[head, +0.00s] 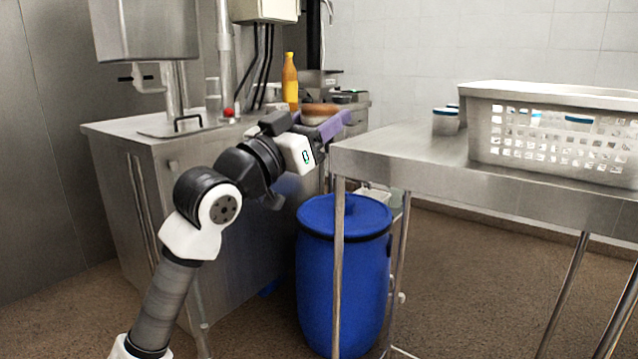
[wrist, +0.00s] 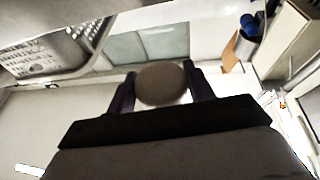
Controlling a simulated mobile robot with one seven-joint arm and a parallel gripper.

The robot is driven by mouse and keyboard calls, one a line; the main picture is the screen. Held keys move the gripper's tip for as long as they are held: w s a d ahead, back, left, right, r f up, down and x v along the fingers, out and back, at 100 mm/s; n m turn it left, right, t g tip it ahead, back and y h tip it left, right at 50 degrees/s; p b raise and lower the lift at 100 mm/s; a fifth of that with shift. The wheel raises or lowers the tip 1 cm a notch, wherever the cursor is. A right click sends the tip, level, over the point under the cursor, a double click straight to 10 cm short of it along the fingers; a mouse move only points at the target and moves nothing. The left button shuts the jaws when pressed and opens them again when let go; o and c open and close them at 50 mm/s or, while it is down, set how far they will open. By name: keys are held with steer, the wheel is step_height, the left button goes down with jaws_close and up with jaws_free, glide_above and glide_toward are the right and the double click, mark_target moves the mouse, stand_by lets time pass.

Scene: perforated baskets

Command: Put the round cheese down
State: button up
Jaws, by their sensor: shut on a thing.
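The round cheese (wrist: 161,84) is between the two dark purple fingers of my gripper (wrist: 160,90) in the wrist view, with a finger on each side of it. In the head view the cheese (head: 320,108) shows as a flat brownish disc behind and beside a purple finger. My gripper (head: 325,122) is shut on it and holds it near the right end of the left steel counter. I cannot tell whether the cheese touches anything beneath it.
A steel counter (head: 130,128) at left bears an orange bottle (head: 290,82) and a small red item (head: 228,112). A steel table (head: 400,158) at right bears a perforated basket (head: 480,130) and jars (head: 445,122). A blue barrel (head: 345,270) stands between; the table's left end is bare.

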step_height(320, 180, down, 8)
steer(key=shift+s+r, duration=0.15)
steer(key=shift+r, duration=0.05)
steer(key=s+f, duration=0.1)
steer(key=f, duration=2)
steer(key=s+f+m+g+h, duration=0.1)
steer(key=f, duration=2)
steer(key=s+f+g+h, duration=0.1)
steer(key=f, duration=1.9)
steer(key=shift+f+m, duration=0.3)
steer(key=shift+f, duration=0.1)
step_height(320, 180, up, 12)
steer(key=p, duration=1.8)
steer(key=shift+w+a, duration=0.1)
